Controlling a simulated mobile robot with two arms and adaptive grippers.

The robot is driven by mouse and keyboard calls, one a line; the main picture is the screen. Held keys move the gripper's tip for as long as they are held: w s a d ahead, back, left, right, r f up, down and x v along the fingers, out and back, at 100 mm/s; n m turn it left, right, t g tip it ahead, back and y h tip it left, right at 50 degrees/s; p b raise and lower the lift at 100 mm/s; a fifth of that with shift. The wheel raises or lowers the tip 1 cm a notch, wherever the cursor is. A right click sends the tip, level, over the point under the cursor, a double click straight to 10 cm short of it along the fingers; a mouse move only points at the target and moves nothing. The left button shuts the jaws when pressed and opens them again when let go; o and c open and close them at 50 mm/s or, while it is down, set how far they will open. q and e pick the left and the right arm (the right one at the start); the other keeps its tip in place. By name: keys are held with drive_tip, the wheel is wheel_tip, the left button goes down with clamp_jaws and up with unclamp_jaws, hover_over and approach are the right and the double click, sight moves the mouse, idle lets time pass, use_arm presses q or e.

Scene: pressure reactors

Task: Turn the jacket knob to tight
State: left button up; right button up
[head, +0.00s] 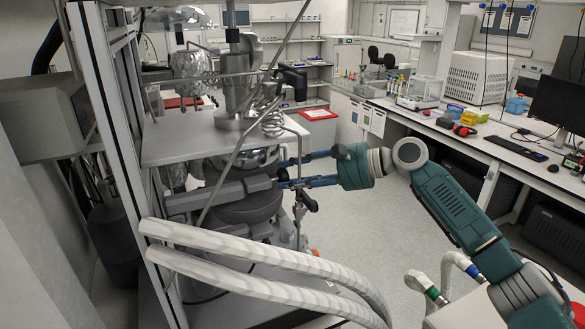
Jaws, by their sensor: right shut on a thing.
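My right gripper (283,174) reaches in from the right, with its two blue fingers pointing left at the reactor. The fingertips are closed around a small dark part at the end of the dark grey jacket clamp (215,196), which looks like the jacket knob. The fingertips and rods hide most of this knob, so its turned position cannot be told. The clamp goes around the dark round reactor jacket (245,208), below the reactor's metal shelf. My left gripper is not in view.
Two thick white hoses (250,275) cross in front of the reactor. A metal frame post (112,90) stands at the left. Thin rods and a coiled tube (272,122) are close above the gripper. A lab bench (470,135) with equipment runs along the right.

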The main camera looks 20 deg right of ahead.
drive_tip(key=shift+w+r+m+g+b, duration=0.15)
drive_tip(key=shift+r+m+g+b, duration=0.15)
drive_tip(key=shift+g+b, duration=0.2)
drive_tip(key=shift+m+g+h, duration=0.3)
drive_tip(key=shift+m+g, duration=0.1)
drive_tip(key=shift+g, duration=0.1)
drive_tip(key=o, duration=1.1)
drive_tip(key=shift+f, duration=0.1)
drive_tip(key=v, duration=1.2)
drive_tip(key=shift+w, duration=0.1)
